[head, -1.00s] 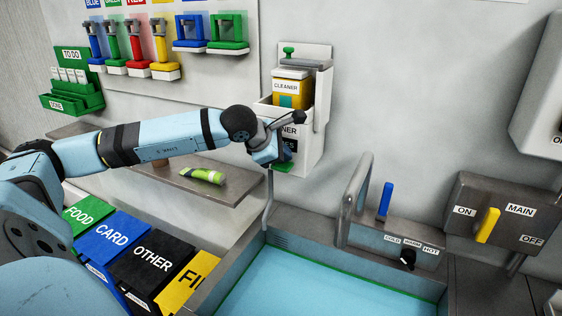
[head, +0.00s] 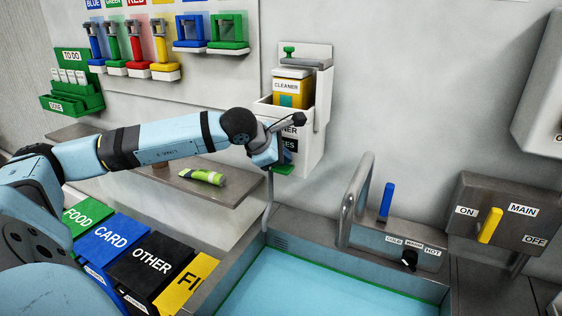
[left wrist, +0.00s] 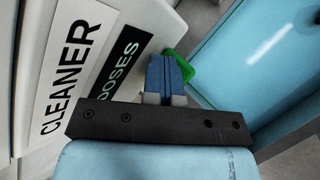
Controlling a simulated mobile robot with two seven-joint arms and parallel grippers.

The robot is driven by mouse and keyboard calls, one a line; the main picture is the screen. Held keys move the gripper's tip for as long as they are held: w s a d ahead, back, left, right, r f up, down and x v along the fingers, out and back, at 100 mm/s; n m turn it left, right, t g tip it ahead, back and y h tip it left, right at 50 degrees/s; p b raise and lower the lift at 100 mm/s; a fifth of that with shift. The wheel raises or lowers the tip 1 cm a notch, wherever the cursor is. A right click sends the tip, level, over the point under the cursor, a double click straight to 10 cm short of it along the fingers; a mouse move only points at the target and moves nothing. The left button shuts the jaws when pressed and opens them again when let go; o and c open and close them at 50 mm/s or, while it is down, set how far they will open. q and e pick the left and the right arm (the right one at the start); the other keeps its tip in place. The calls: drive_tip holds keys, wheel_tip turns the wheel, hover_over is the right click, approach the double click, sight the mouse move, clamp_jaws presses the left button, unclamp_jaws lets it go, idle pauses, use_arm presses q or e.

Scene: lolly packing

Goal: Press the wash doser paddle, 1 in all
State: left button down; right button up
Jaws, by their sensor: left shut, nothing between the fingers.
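The wash doser (head: 317,120) is a white wall unit with a yellow cleaner container in its top. Its green paddle (head: 284,169) shows at the bottom, partly hidden behind my left gripper. My left gripper (head: 268,163) is shut and empty at the lower front of the doser, beside the paddle. In the left wrist view, the blue fingertips (left wrist: 166,72) are together and overlap the edge of the green paddle (left wrist: 180,64). I cannot tell whether they touch it. The doser's labels, CLEANER and DOSES, lie left of the fingers there. My right gripper is not in view.
A grey sink basin (head: 232,283) with blue inside lies below the doser, with a tap (head: 355,190) to the right. A shelf (head: 222,193) with a green tube (head: 203,177) is at left, above labelled bins (head: 110,240). A MAIN switch box (head: 510,215) is at right.

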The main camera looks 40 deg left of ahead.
sight(293, 130)
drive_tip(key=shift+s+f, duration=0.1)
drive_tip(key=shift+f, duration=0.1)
use_arm(q)
drive_tip(key=shift+w+r, duration=0.15)
drive_tip(key=shift+r, duration=1.3)
drive_tip(key=shift+r+p, duration=0.1)
drive_tip(key=shift+p, duration=0.2)
drive_tip(key=shift+r, duration=0.65)
drive_tip(key=shift+r+p, duration=1.1)
drive_tip(key=shift+r, duration=1.25)
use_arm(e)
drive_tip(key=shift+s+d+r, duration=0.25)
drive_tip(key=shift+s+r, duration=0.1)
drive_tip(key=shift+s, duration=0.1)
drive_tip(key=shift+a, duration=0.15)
